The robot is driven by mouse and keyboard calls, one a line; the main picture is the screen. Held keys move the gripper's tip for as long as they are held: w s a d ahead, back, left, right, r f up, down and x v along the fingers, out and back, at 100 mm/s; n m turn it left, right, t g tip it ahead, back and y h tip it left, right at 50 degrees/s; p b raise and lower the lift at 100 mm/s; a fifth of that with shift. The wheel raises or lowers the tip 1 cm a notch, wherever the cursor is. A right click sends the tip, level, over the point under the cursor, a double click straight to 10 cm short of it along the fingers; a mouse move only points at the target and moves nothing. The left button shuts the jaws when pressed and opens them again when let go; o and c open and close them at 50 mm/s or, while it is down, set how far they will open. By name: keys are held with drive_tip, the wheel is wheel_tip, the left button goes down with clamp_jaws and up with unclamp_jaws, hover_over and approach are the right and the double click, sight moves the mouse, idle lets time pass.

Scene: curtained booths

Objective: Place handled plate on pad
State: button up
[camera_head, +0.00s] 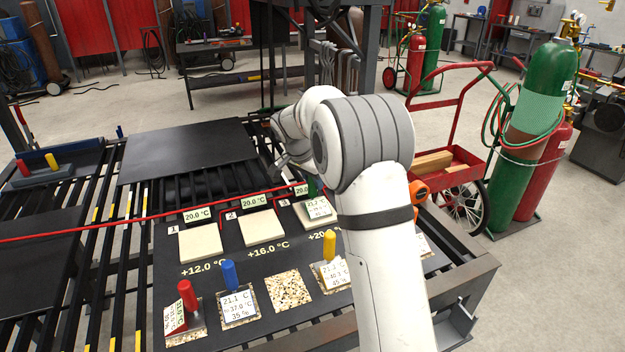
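A handled plate (319,209) with a white readout card and a green handle (312,187) is at the cream pad (303,224) numbered 3, partly behind my arm. I cannot tell whether it rests fully on it. My gripper (306,176) is beside the green handle, mostly hidden by my arm; its fingers are unclear. Cream pads 1 (200,244) and 2 (262,228) are bare. In the front row, plates with a red handle (186,295), a blue handle (229,274) and a yellow handle (329,246) sit on speckled squares. One speckled square (289,290) is empty.
The pads lie on a dark board (165,285) on a slatted table. A bare black plate (188,150) lies behind. A holder with red and yellow handles (42,168) is at left. A red cart (455,165) and green cylinder (545,100) stand right.

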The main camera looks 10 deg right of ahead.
drive_tip(key=o, duration=0.4)
drive_tip(key=shift+o, duration=0.2)
drive_tip(key=shift+r, duration=0.1)
drive_tip(key=v, duration=1.2)
drive_tip(key=s+d+f+n+y, duration=0.1)
drive_tip(key=s+f+n, duration=0.1)
drive_tip(key=s, duration=1)
drive_tip(key=s+d+f+n+y, duration=0.1)
drive_tip(key=s+f+n, duration=0.2)
drive_tip(key=s, duration=0.9)
drive_tip(key=s+d+f+n+y, duration=0.1)
drive_tip(key=s+n, duration=0.4)
drive_tip(key=s, duration=0.7)
drive_tip(key=shift+d+f, duration=0.3)
drive_tip(key=shift+f, duration=0.55)
